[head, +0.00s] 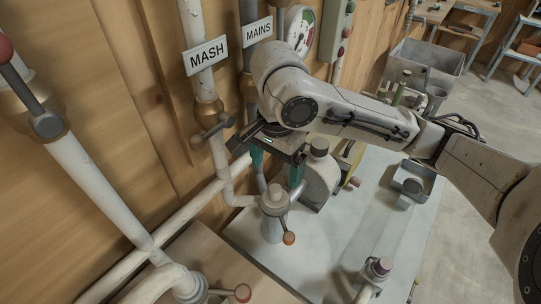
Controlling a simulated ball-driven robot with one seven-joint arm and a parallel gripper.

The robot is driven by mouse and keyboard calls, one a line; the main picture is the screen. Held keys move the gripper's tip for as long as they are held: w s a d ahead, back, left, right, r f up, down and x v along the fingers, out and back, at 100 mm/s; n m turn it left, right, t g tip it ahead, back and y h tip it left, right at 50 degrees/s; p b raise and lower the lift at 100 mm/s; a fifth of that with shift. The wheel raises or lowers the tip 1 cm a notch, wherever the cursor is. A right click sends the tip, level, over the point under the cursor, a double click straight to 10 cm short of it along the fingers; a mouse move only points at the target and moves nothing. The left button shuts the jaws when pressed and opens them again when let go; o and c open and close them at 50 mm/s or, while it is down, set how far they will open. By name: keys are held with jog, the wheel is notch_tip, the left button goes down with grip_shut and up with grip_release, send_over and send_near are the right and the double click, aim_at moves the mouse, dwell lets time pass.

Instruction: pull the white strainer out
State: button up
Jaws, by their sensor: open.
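My gripper (277,170) hangs from the end of my arm in front of the pipes at the wall. Its two teal fingers are apart and point down, with nothing seen between them. Below it stands a pale upright fitting (271,228) with a grey cap and a lever ending in an orange knob. I see no clear contact between the fingers and this fitting. I cannot tell for sure which part is the white strainer. My gripper and wrist hide some of the pipework behind them.
Pipes carry a MASH sign (206,56) and a MAINS sign (257,32). A rounded grey housing (322,184) stands close right of my gripper. The pale tabletop (330,235) has free room. A grey bin (425,58) stands behind.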

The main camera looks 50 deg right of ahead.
aim_at(275, 188)
notch_tip(275, 188, down, 9)
jog(key=shift+f+b, duration=0.1)
jog(key=shift+b, duration=0.5)
jog(key=shift+c, duration=0.3)
jog(key=c, duration=1.2)
jog(key=shift+r+p, duration=1.15)
jog(key=shift+p, duration=0.05)
jog(key=shift+r+p, duration=2.45)
jog(key=shift+p, duration=0.15)
